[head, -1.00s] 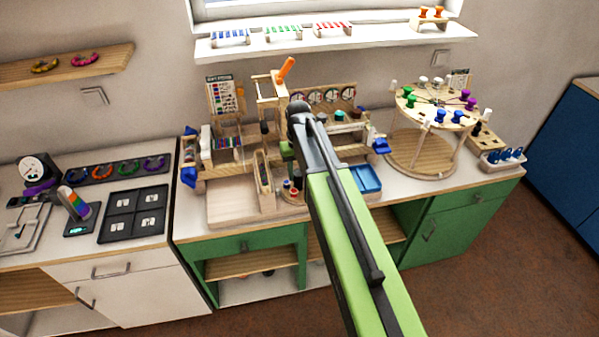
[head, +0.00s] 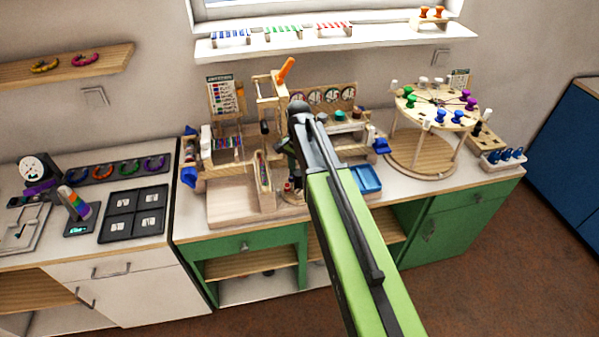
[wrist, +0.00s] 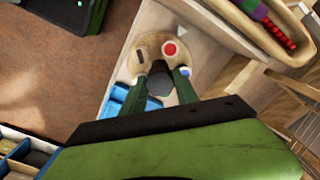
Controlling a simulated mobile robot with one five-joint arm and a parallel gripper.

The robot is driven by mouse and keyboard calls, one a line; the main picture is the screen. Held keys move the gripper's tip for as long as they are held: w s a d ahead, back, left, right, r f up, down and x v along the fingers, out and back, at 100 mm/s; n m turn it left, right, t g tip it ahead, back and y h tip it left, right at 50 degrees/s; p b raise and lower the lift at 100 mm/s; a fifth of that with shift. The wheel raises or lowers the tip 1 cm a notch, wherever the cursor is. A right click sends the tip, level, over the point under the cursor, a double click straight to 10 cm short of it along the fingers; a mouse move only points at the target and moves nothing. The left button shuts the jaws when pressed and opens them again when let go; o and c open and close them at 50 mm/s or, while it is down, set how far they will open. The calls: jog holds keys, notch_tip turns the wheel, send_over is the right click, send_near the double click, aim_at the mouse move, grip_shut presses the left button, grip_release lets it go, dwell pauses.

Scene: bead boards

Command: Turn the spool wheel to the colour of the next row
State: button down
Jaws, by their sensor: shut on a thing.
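The spool wheel is a small round wooden disc (wrist: 154,41) in the wrist view, low at the front of the bead loom; part of it shows in the head view (head: 294,197). It carries a red spool (wrist: 169,48), a dark spool (wrist: 140,55) and a white-and-blue one (wrist: 185,72). My gripper (wrist: 160,80) has its dark green fingers shut on a dark knob (wrist: 158,79) at the wheel. The fingers and my wrist hide the near part of the disc. A row card (head: 223,97) stands behind the loom; its rows are too small to read surely.
A blue tray (head: 367,179) lies right of the wheel. The wooden loom frame (head: 262,172) stands close on the left. A round two-tier stand (head: 421,152) with several coloured spools is at the right. A wooden trough (wrist: 275,35) with beads lies beside the wheel.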

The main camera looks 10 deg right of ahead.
jog(key=shift+m, duration=0.5)
jog(key=c, duration=0.9)
grip_release()
jog(key=shift+r, duration=0.1)
notch_tip(320, 180, up, 17)
jog(key=p, duration=1.7)
jog(key=shift+r, duration=0.1)
